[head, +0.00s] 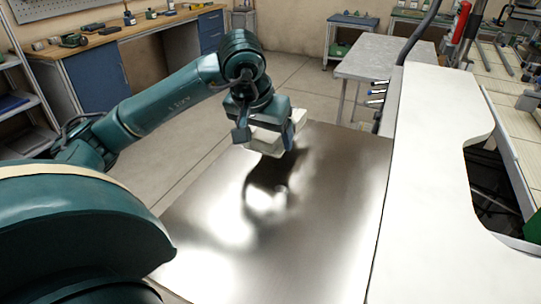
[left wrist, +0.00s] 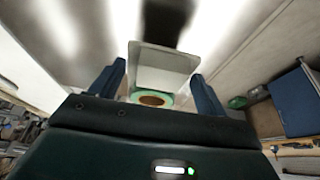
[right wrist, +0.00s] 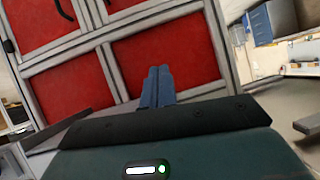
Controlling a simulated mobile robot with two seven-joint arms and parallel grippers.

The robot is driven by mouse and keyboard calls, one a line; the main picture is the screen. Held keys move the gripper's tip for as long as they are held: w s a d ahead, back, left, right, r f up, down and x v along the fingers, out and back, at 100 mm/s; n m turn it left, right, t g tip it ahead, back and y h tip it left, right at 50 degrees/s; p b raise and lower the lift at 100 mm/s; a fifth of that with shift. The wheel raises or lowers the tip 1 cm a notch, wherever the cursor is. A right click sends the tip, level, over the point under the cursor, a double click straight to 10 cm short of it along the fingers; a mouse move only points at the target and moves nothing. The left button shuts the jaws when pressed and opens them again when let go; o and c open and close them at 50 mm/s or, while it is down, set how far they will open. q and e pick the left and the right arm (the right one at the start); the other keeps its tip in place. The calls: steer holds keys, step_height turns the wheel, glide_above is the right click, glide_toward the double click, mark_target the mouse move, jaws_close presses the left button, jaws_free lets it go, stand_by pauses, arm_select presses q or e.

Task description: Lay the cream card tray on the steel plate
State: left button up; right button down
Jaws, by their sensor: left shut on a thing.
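The cream card tray (head: 262,146) is in my left gripper (head: 268,128), over the far part of the steel plate (head: 310,225). The tray shows pale between the two blue fingers in the left wrist view (left wrist: 165,72). My left gripper (left wrist: 158,85) is shut on it. A green ring with a brown middle (left wrist: 152,98) sits at the tray's near end, between the fingers. The tray's dark reflection lies on the shiny plate. The tray seems to be above the plate, but the gap is hard to judge. My right gripper (right wrist: 157,85) is shut and empty, its fingers together.
A white worktop (head: 425,190) with a cut-out runs along the plate's right side. A grey table (head: 385,58) stands behind. A wooden workbench (head: 125,35) is at the back left. Red panels in a grey frame (right wrist: 165,55) face my right gripper.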

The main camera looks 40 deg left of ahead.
mark_target(266, 150)
arm_select(q)
steer(key=shift+f, duration=2.25)
steer(key=o, duration=1.1)
steer(key=shift+r, duration=0.3)
steer(key=p+v, duration=0.1)
steer(key=v, duration=1)
steer(key=shift+s+d+r, duration=0.1)
steer(key=shift+s+r, duration=0.15)
